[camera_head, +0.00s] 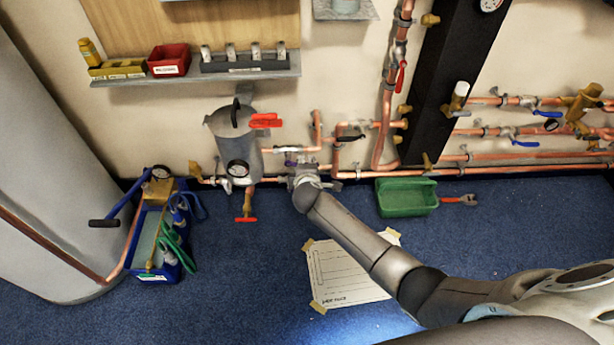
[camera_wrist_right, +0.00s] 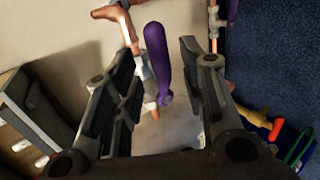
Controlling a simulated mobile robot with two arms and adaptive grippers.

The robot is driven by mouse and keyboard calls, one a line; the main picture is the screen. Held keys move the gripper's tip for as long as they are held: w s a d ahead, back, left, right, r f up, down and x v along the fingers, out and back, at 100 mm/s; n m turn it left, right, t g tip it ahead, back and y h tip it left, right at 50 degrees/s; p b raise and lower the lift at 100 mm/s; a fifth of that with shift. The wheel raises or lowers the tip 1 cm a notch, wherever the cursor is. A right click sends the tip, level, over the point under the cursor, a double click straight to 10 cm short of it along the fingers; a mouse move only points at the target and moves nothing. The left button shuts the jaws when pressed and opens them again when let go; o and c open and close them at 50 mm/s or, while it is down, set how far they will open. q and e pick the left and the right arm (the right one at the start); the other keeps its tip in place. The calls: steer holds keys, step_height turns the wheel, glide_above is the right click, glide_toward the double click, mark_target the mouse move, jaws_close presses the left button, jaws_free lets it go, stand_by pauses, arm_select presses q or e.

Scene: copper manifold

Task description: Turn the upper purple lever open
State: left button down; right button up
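My right gripper (camera_head: 303,174) reaches the copper pipes at the foot of the wall, just right of the grey canister. In the right wrist view its fingers (camera_wrist_right: 160,75) are open, one on each side of a purple lever (camera_wrist_right: 157,60). The lever points along the gap between the fingers, with clear space visible on both sides. A second purple piece (camera_wrist_right: 232,10) shows at the top right edge of that view. In the head view only a small bit of purple (camera_head: 291,162) shows by the gripper; the rest is hidden. My left gripper is out of view.
A grey canister (camera_head: 230,140) with a gauge and red handle stands left of the gripper. A green bin (camera_head: 406,198) lies to the right on the blue carpet. A blue crate (camera_head: 152,262) with hoses stands at left. Pipes with blue levers (camera_head: 525,143) run right.

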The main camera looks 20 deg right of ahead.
steer(key=v, duration=0.8)
steer(key=shift+s, duration=0.15)
stand_by(0.4)
